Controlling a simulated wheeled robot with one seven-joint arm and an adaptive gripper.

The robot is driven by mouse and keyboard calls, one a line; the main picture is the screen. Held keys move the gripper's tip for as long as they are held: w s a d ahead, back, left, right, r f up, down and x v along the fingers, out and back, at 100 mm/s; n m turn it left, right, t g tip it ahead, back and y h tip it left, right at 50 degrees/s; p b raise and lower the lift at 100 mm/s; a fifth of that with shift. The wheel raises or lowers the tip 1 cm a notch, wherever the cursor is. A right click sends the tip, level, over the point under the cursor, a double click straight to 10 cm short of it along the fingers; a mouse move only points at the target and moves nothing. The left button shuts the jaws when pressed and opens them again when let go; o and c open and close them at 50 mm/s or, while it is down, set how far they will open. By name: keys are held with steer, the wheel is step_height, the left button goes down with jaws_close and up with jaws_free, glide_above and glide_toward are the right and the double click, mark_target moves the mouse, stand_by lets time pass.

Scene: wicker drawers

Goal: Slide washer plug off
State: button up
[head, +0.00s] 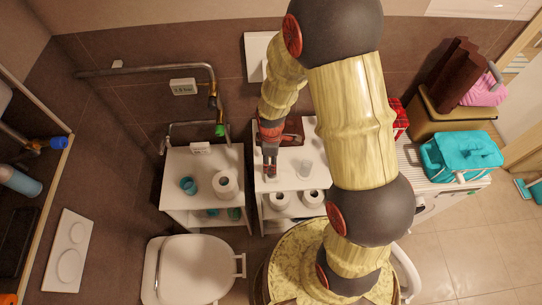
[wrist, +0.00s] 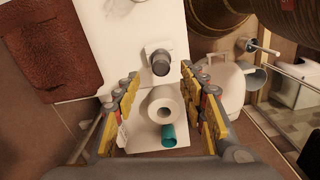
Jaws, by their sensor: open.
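My gripper (head: 270,172) is open and empty, over the left part of the middle white cabinet in the head view. In the wrist view its two yellow-padded fingers (wrist: 160,72) stand apart. A grey, dark-ended cylinder (wrist: 160,63) on a small white base shows between and just beyond the fingertips; I cannot tell whether it is a plug, and it looks apart from both fingers. The washer (head: 428,206) is at the right of the head view, partly under a teal basket. I cannot make out a washer plug for certain.
A brown leathery item (head: 293,130) lies at the back of the middle cabinet (head: 262,183). A clear cup-like item (head: 305,168) stands close right of my gripper. The left cabinet (head: 181,163) holds a teal cup (head: 188,186) and a paper roll (head: 227,184). A toilet (head: 190,265) stands in front.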

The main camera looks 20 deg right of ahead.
step_height(320, 180, down, 7)
steer(key=shift+s+r, duration=0.1)
steer(key=shift+r, duration=0.1)
steer(key=shift+c, duration=0.5)
jaws_close()
stand_by(0.3)
